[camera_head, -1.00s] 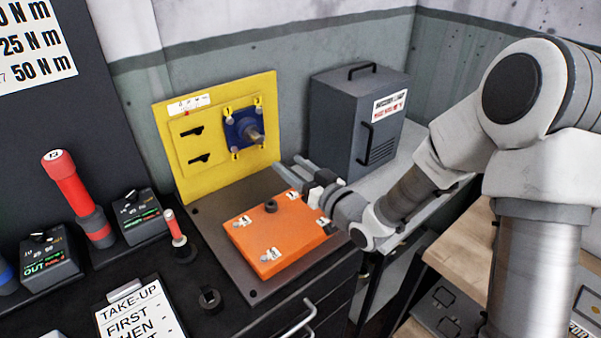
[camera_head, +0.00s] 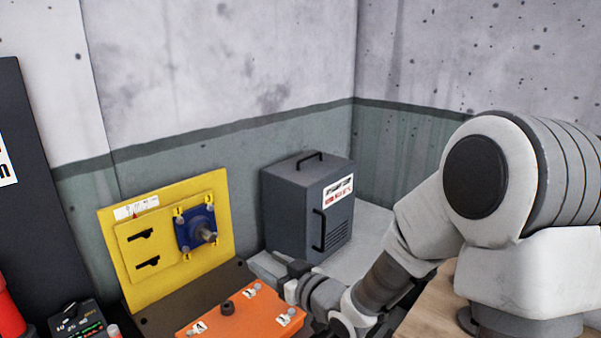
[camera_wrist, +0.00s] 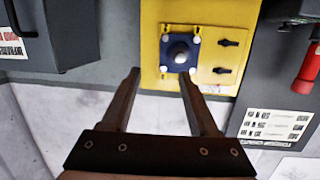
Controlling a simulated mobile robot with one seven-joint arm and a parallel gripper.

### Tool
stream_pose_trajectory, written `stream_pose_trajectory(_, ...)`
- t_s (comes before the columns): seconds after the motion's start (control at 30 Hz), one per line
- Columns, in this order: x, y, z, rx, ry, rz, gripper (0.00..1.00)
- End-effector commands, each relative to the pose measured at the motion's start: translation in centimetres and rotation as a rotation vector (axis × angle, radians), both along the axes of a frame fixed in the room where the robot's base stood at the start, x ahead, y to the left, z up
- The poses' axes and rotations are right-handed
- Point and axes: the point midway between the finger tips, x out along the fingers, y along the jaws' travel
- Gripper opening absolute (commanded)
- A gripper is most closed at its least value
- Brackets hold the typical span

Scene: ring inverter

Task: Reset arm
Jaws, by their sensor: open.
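My gripper (camera_wrist: 160,78) is open and empty in the wrist view, its two fingers spread apart. Beyond the fingers is the blue square mount with a metal shaft (camera_wrist: 180,53) on the yellow panel (camera_wrist: 149,62). In the head view my gripper (camera_head: 287,270) is held above the right part of the bench, right of the yellow panel (camera_head: 222,238) and close to the orange plate (camera_head: 238,315). The blue mount (camera_head: 195,229) shows there apart from the gripper. The fingertips are small and hard to make out in the head view.
A dark grey cabinet (camera_head: 290,208) with handles stands behind my gripper against the wall. A control box (camera_head: 78,322) and a red-handled tool (camera_head: 8,312) are at the lower left. The wall space above the panel is clear.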

Motion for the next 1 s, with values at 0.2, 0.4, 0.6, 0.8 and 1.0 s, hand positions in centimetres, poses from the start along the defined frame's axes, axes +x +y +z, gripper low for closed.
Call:
stream_pose_trajectory(0.2,0.3,-6.4,3.3,-0.253,0.081,-0.2,0.61)
stream_pose_trajectory(0.4,-2.2,-12.8,6.4,-0.398,0.205,-0.392,0.61)
stream_pose_trajectory(0.6,-7.2,-18.1,9.4,-0.459,0.367,-0.557,0.61)
stream_pose_trajectory(0.8,-14.3,-21.3,11.5,-0.45,0.558,-0.663,0.61)
stream_pose_trajectory(1.0,-21.3,-22.2,12.5,-0.403,0.735,-0.688,0.61)
